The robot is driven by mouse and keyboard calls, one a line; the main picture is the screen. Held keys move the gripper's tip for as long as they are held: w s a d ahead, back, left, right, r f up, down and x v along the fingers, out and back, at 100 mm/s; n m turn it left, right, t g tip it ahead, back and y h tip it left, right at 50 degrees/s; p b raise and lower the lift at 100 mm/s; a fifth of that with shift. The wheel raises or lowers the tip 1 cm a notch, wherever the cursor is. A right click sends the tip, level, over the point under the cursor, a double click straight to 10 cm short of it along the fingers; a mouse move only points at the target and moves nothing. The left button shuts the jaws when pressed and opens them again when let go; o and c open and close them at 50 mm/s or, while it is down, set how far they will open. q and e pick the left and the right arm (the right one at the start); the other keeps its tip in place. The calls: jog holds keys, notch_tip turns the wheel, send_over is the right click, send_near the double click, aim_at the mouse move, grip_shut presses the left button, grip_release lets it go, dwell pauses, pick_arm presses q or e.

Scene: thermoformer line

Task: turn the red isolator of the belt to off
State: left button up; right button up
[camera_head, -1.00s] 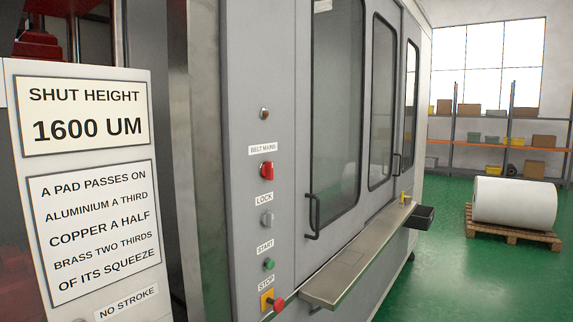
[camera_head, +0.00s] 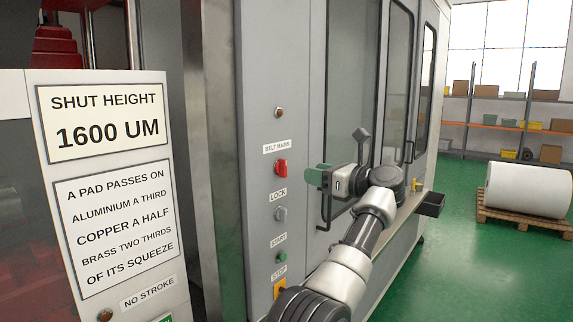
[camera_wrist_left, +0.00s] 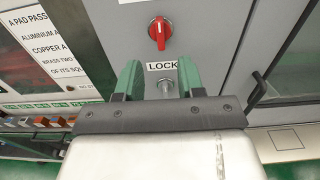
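The red isolator (camera_head: 281,168) is a rotary knob under the BELT MAINS label (camera_head: 277,147) on the grey machine panel. In the left wrist view the isolator (camera_wrist_left: 160,32) shows its handle upright on a round red base. My left gripper (camera_head: 310,177) has green fingers and is just right of the isolator in the head view, apart from it. In the wrist view the fingers of my left gripper (camera_wrist_left: 158,76) stand apart with nothing held, below the isolator, around the LOCK label in the picture. My right gripper is not in view.
Below the isolator are a grey lock knob (camera_head: 280,214), a green start button (camera_head: 282,257) and the STOP label (camera_head: 279,272). A door handle (camera_head: 324,212) and a steel ledge (camera_head: 388,240) are to the right. A sign panel (camera_head: 108,180) stands at the left.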

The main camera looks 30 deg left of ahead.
aim_at(286, 167)
pick_arm(q)
jog(key=a+p, duration=0.1)
jog(key=a, duration=0.2)
jog(key=a+p, duration=0.1)
jog(key=a, duration=0.2)
jog(key=a+p, duration=0.1)
jog(key=a, duration=0.2)
jog(key=shift+w+r, duration=0.1)
jog(key=shift+w, duration=0.2)
jog(key=shift+w+a+p, duration=0.1)
jog(key=shift+a+p, duration=0.2)
grip_shut()
